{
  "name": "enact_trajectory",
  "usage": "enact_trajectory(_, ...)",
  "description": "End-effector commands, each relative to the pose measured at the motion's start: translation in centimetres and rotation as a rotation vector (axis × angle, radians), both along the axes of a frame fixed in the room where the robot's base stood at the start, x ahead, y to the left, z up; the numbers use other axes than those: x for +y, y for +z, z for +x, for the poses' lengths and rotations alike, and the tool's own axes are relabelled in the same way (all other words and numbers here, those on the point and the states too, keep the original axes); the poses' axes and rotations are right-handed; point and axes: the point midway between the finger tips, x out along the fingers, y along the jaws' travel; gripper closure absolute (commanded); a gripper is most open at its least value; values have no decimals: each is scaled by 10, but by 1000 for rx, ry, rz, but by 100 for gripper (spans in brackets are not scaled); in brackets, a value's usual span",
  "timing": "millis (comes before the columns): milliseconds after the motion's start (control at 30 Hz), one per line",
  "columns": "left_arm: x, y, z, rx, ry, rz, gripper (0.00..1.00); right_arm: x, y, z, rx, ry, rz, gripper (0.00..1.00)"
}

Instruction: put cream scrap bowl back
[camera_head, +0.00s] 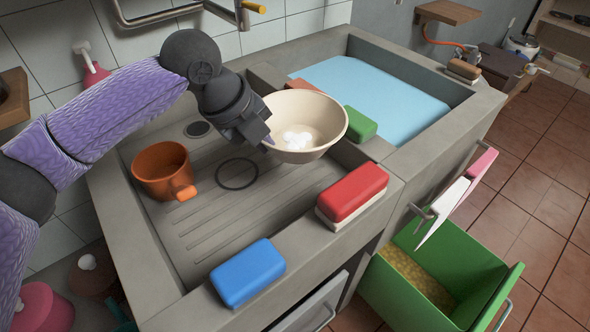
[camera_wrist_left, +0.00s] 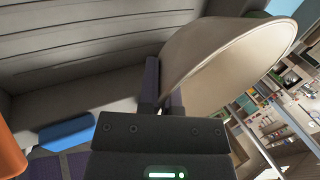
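The cream scrap bowl (camera_head: 325,123) is above the counter, by the divider between the ribbed drainboard (camera_head: 215,215) and the water-filled basin. White bits lie inside it. My left gripper (camera_head: 266,141) is shut on the bowl's left rim in the head view. The left wrist view shows the fingers (camera_wrist_left: 162,98) close together at the edge of the bowl (camera_wrist_left: 225,65), whose wall fills the upper right. The bowl appears held off the surface; its underside is partly hidden. A thin dark ring (camera_head: 237,174) marks the drainboard left of the bowl. My right gripper is out of view.
An orange mug (camera_head: 162,170) stands on the drainboard's left. A blue sponge (camera_head: 247,272) and a red sponge (camera_head: 352,192) lie on the front ledge. A green sponge (camera_head: 361,124) is beside the bowl. A green bin drawer (camera_head: 440,268) hangs open below at right.

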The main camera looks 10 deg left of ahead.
Motion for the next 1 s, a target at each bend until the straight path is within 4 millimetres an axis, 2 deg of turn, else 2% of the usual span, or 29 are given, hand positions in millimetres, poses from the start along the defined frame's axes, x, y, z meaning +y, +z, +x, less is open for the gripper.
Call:
enact_trajectory(200,1,-52,0,5,-2,3,100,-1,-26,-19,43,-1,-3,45)
enact_trajectory(433,0,-99,-1,5,-2,3,100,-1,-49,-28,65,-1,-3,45)
enact_trajectory(767,0,-98,-1,0,-1,3,100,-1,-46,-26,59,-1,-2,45)
enact_trajectory(933,0,-99,-1,0,-1,3,64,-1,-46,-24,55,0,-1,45)
enact_trajectory(1000,0,-99,-1,0,-1,3,60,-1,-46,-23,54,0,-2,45)
